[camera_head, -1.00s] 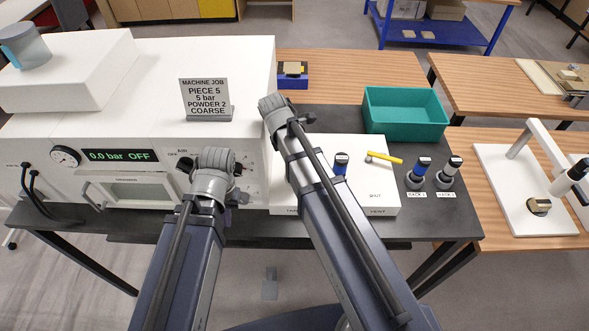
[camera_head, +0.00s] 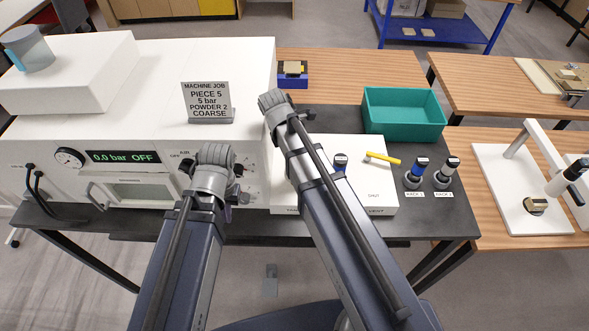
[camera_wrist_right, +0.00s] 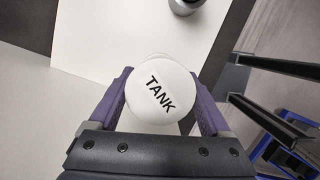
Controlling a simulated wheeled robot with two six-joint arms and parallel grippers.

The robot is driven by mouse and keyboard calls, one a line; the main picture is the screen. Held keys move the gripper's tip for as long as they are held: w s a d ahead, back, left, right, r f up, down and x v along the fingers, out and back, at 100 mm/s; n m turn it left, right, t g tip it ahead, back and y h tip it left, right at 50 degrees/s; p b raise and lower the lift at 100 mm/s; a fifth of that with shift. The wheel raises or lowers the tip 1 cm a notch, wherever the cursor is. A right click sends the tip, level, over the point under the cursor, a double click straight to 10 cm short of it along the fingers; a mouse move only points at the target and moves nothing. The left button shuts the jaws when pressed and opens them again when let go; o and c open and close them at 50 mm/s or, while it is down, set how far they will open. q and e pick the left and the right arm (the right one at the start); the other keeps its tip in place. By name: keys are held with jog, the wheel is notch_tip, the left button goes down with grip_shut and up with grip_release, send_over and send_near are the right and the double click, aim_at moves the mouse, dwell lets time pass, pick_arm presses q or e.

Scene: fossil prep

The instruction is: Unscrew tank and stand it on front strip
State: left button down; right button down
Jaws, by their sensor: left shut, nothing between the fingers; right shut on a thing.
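The tank shows in the right wrist view as a white round top marked TANK (camera_wrist_right: 152,110). My right gripper (camera_wrist_right: 160,84) is shut around it, with one purple finger on each side. In the head view my right forearm hides the tank and that gripper. My left gripper (camera_head: 237,190) is shut and empty in front of the white machine's knobs, partly hidden by its own wrist. The dark front strip of the bench (camera_head: 150,222) runs along the near edge, below the machine. A white box (camera_head: 375,190) with TANK and VENT labels stands on the bench behind my right arm.
A yellow lever (camera_head: 383,158) sits on the white box above the word SHUT. A teal bin (camera_head: 403,124) is behind. The machine display (camera_head: 122,157) reads 0.0 bar OFF.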

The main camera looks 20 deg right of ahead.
jog(key=shift+d+p+v, duration=0.25)
jog(key=shift+p+v, duration=0.65)
jog(key=shift+v, duration=0.1)
